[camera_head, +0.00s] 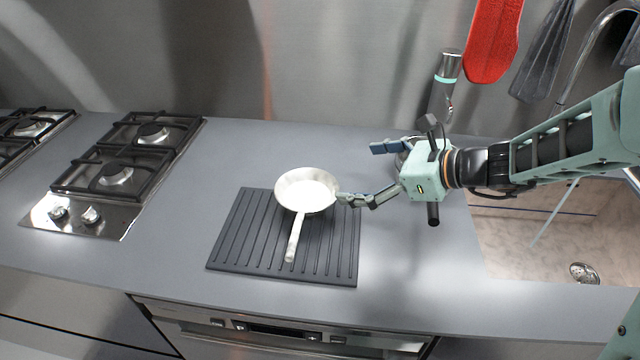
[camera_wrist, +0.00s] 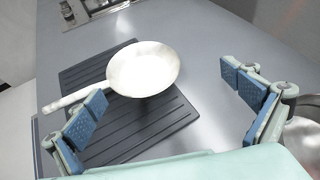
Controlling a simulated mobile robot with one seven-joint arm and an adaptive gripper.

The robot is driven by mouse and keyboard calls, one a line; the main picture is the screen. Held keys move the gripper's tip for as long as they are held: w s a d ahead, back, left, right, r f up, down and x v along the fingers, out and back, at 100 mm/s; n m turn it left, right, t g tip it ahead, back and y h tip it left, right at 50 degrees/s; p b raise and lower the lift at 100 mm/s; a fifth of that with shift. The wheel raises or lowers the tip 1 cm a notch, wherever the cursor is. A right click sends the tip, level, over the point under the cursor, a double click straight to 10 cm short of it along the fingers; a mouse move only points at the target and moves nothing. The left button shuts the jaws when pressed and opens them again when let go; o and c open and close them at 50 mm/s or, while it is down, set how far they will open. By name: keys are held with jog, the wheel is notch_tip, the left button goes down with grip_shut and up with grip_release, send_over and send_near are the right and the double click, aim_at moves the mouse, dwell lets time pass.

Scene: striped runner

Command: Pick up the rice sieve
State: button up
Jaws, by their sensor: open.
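A pale, shallow, pan-like vessel (camera_head: 306,190) with a straight handle lies on a dark ribbed mat (camera_head: 228,250). It also shows between my fingers in the wrist view (camera_wrist: 143,68). A round metal thing stands partly hidden behind my gripper, and part of it shows at the right edge of the wrist view (camera_wrist: 302,135). I cannot tell which of these is the rice sieve. My gripper (camera_head: 361,174) is open and empty, to the right of the pan-like vessel. In the head view one fingertip overlaps or nears its right rim; contact cannot be told.
A gas hob (camera_head: 115,172) is on the left of the grey counter (camera_head: 190,225). A sink (camera_head: 545,235) with a tap is on the right. A red hanging item (camera_head: 492,38) and a metal cylinder (camera_head: 443,85) are at the back wall. The counter between hob and mat is clear.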

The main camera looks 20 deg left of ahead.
jog(key=s+a+y, duration=0.1)
jog(key=s+a, duration=0.1)
jog(key=m+g+b, duration=0.1)
jog(key=b, duration=0.1)
send_near(321, 202)
jog(key=x, duration=0.4)
jog(key=shift+a+f, duration=0.15)
jog(key=shift+f, duration=0.1)
jog(key=shift+x, duration=3.75)
jog(key=shift+r, duration=0.2)
jog(key=c, duration=1.8)
